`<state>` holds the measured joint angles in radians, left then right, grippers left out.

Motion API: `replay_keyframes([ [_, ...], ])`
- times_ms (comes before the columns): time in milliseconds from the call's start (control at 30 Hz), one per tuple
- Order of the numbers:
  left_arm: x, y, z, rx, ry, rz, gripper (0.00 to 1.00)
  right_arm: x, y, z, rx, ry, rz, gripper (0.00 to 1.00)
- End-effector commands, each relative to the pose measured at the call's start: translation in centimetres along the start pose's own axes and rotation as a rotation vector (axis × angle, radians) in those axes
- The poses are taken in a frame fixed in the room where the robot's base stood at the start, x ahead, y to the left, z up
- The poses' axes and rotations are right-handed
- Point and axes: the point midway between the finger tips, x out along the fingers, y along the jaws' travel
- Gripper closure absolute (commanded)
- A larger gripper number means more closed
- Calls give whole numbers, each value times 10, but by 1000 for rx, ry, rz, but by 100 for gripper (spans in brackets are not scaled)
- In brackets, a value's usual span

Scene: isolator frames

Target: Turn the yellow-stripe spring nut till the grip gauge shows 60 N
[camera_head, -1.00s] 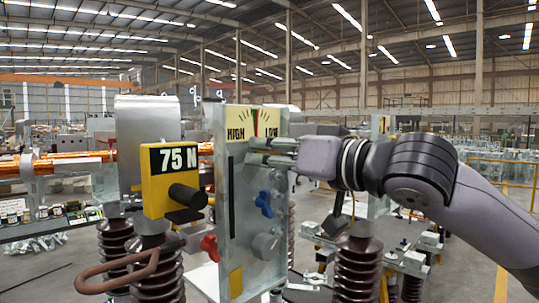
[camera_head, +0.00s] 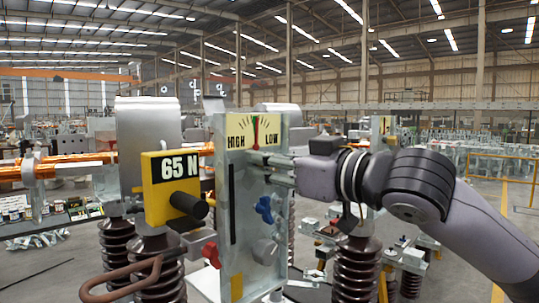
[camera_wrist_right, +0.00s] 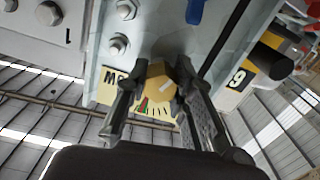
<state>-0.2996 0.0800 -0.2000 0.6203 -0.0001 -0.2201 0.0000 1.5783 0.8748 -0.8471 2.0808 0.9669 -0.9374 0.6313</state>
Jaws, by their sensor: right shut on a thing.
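The grip gauge (camera_head: 173,185) is a yellow box with a black grip, and its display reads 65 N. Beside it stands a grey metal panel (camera_head: 235,265) with a HIGH/LOW dial (camera_head: 254,131) on top. My right gripper (camera_head: 272,169) reaches the panel from the right, just below the dial. In the right wrist view the spring nut (camera_wrist_right: 157,84) is a yellow hexagon with a pale stripe. The fingers of my right gripper (camera_wrist_right: 155,72) are shut on its sides. In the head view the nut is hidden by the fingers. My left gripper is not in view.
Hex bolts (camera_wrist_right: 117,46) sit near the fingers in the right wrist view. Brown ribbed insulators (camera_head: 357,270) stand on both sides.

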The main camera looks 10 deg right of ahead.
Motion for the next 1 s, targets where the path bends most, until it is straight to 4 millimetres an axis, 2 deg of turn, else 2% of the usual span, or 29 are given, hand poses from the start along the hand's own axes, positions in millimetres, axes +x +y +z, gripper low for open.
replay_keyframes([
  [100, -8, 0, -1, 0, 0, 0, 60, 0, 0, -3, -90, 1, 0, 100],
  [433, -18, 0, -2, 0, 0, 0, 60, 0, 0, -2, -275, 2, 1, 100],
  [1000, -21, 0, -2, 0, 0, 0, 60, -1, 0, -2, -337, 5, 2, 100],
])
